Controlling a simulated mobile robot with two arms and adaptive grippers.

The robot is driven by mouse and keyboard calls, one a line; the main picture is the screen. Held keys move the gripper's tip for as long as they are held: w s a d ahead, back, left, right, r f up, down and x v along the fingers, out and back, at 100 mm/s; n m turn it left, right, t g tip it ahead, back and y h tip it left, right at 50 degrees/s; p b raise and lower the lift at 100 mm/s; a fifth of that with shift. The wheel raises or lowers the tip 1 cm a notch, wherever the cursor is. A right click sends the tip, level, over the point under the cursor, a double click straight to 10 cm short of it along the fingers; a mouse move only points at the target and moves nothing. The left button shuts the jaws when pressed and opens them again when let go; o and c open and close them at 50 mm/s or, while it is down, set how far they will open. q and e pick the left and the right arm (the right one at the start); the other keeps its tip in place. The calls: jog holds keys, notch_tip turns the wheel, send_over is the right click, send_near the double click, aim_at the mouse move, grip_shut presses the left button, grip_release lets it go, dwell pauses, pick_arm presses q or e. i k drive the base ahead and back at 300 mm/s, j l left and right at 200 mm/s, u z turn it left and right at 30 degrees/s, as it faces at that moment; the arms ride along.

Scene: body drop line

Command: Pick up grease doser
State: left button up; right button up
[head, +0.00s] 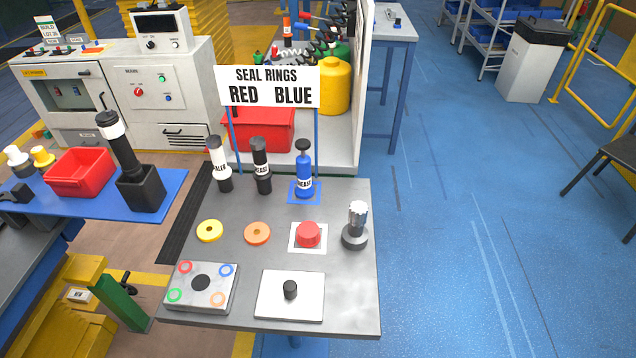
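A blue bottle with a black top (304,172) stands upright on a small blue square at the back right of the grey table (340,270). Its white label appears to read GREASE. To its left stands a black tube with a white label band (261,166), whose partly visible lettering also looks like GREASE. A white tube with a black base (219,165) stands left of that, its label ending in "ALER". Neither of my grippers shows in the head view.
The table also bears yellow (209,231) and orange (257,233) rings, a red cap (308,234), a grey tool (356,228) and two plates at the front. A SEAL RINGS sign (268,87) stands behind the bottles. Blue floor at right is largely clear.

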aim_at(261, 173)
jog(key=i+l+u, duration=0.1)
jog(key=u, duration=0.3)
jog(key=l+u, duration=0.35)
jog(key=i+l+u, duration=0.15)
jog(key=l, duration=0.65)
jog(key=i+l+u, duration=0.1)
jog(key=l, duration=0.65)
jog(key=i+l+u, duration=0.15)
jog(key=l, duration=0.7)
jog(key=i+l+u, duration=0.15)
jog(key=l, duration=0.65)
